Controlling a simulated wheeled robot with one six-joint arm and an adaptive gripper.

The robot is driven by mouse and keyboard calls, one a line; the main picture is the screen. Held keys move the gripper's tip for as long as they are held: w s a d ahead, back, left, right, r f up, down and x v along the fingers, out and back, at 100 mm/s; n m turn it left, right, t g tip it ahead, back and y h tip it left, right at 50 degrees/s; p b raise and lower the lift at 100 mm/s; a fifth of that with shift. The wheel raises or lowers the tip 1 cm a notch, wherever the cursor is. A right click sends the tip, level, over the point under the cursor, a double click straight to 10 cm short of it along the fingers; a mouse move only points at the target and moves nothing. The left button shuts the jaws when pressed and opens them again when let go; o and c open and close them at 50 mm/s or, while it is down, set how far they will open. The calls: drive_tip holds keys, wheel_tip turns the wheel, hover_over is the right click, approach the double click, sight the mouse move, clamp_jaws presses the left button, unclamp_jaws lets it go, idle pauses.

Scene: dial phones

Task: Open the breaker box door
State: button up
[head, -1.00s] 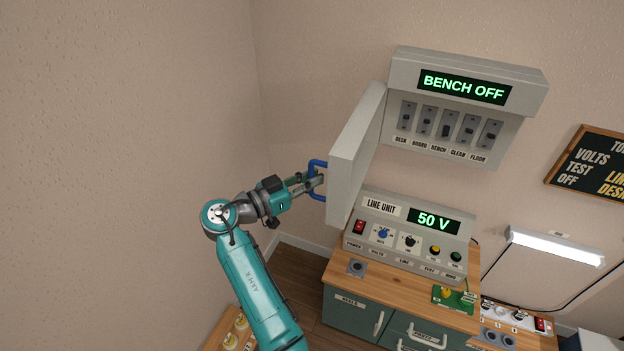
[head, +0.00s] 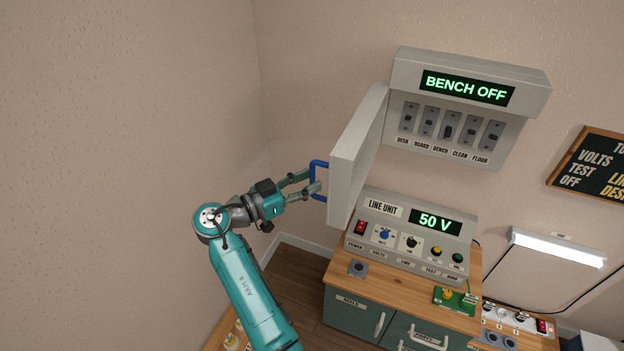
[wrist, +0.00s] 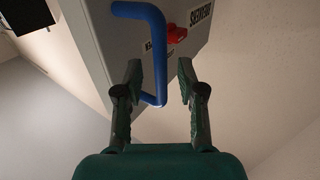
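The breaker box (head: 462,125) is on the wall, with its grey door (head: 352,160) swung wide open to the left. Several breaker switches show inside, under a display reading BENCH OFF. A blue handle (head: 318,180) is on the door's outer face; it also shows in the wrist view (wrist: 157,50). My gripper (head: 312,181) is open, its fingertips at the handle. In the wrist view the fingers (wrist: 160,75) are spread apart, with the lower part of the blue handle between or just beyond them. I cannot tell whether they touch it.
The line unit (head: 412,240), reading 50 V, stands on the wooden bench (head: 400,286) below the box. A red part (wrist: 177,34) sits beside the handle on the door. A lamp (head: 556,247) and a dark sign (head: 590,165) are on the right. The wall area left of my arm is clear.

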drive_tip(key=v, duration=1)
